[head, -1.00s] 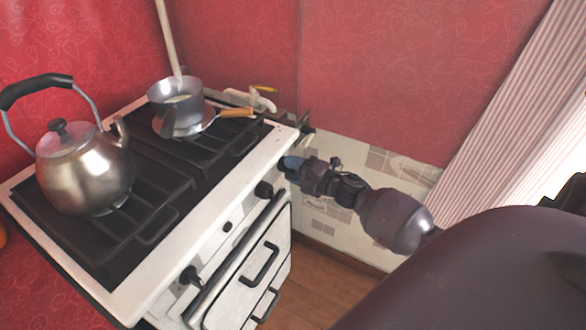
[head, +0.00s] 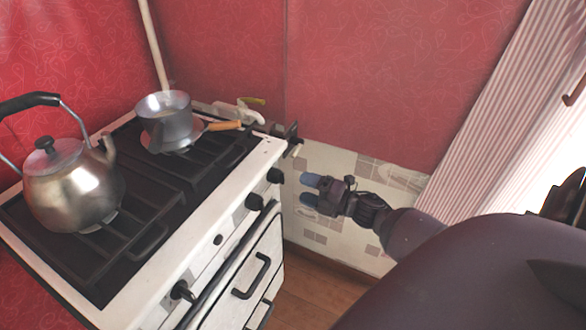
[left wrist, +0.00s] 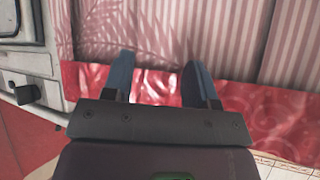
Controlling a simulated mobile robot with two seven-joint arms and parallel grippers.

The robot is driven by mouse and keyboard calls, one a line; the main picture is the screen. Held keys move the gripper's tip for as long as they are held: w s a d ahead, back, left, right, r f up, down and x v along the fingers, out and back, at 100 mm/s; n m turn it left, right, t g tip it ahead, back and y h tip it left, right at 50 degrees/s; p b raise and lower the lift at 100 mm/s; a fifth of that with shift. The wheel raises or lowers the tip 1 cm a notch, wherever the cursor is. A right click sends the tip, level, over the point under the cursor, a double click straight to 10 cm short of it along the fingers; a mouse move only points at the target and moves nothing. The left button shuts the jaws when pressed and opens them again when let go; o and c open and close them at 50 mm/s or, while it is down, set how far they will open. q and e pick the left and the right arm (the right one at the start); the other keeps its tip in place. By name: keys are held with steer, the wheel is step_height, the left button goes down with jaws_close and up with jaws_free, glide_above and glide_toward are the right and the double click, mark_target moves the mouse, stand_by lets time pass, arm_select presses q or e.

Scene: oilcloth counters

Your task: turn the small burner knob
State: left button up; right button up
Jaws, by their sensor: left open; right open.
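The white stove (head: 236,196) has black knobs along its front: a far knob (head: 275,175), one beside it (head: 255,201), a small round piece (head: 218,239) and a near knob (head: 183,291). I cannot tell which is the small burner's. My right gripper (head: 309,190) is open and empty, just right of the far knob and apart from it, its blue fingertips pointing toward the stove front. My left gripper (left wrist: 158,72) shows only in the left wrist view, open with nothing between its fingers.
A steel kettle (head: 73,190) and a saucepan (head: 167,122) stand on the grates. A wooden-handled pan (head: 222,126) lies by the saucepan. The oven door handle (head: 252,276) sticks out below the knobs. In the left wrist view, a dark knob (left wrist: 25,95) is on a pale panel.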

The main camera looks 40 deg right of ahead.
steer(key=v, duration=0.3)
stand_by(0.5)
stand_by(0.3)
